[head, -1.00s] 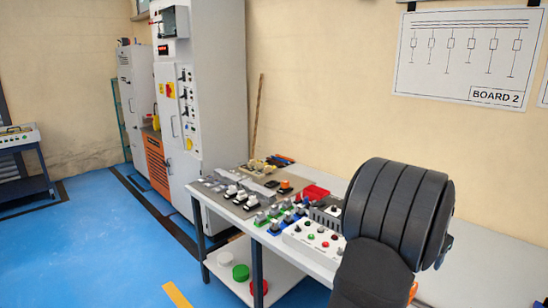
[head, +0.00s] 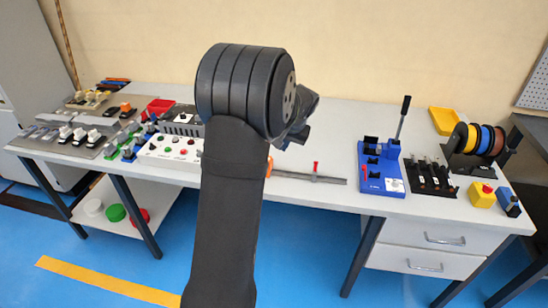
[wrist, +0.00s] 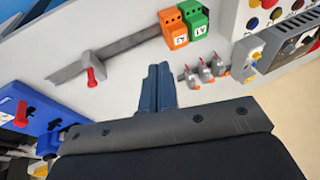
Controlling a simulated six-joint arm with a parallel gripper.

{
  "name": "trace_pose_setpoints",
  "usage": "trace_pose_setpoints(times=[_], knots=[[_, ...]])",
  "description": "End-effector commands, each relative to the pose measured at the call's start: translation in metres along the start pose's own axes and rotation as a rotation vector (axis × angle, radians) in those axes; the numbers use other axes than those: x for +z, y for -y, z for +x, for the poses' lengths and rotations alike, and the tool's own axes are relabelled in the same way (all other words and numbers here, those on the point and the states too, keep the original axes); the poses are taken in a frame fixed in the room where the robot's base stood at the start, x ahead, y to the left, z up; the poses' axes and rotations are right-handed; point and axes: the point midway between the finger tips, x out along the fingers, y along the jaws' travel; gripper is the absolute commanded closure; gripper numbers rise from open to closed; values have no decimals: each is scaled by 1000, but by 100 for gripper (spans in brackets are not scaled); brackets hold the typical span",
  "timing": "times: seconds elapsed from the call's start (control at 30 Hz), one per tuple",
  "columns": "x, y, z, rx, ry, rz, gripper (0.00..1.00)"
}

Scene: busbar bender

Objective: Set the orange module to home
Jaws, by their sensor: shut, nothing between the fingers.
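In the wrist view an orange module (wrist: 173,28) stands at one end of a grey rail (wrist: 125,48), touching or close beside a green module (wrist: 194,19). Each has a white label. A red clamp (wrist: 94,72) stands nearer the rail's other end. In the head view the rail (head: 325,179) lies on the bench, and a sliver of orange (head: 269,167) shows beside my arm; the green module is hidden there. My gripper (wrist: 158,78) is shut and empty, apart from the modules. In the head view my arm hides most of the gripper.
A blue bender (head: 381,166) with a black lever stands right of the rail. Further right are a black tool holder (head: 430,178), cable spools (head: 487,139) and a yellow box (head: 481,195). Left are a control box (head: 170,153) and several small switches. Small grey, red-tipped parts (wrist: 205,72) lie near my gripper.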

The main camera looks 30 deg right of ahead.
Motion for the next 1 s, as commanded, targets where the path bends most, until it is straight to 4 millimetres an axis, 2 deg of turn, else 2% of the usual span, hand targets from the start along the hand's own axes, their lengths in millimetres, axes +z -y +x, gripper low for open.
trace_pose_setpoints(times=[0.03,0.2,0.4,0.53,0.67,1.0], knots=[[1,-14,4,-41,-6,-11,100],[-2,-45,12,-163,-67,-83,100],[-5,-62,13,-222,-125,-127,100],[-7,-62,20,-229,-133,-135,100],[-8,-58,38,-229,-130,-135,100],[-16,-40,107,-229,-130,-135,100]])
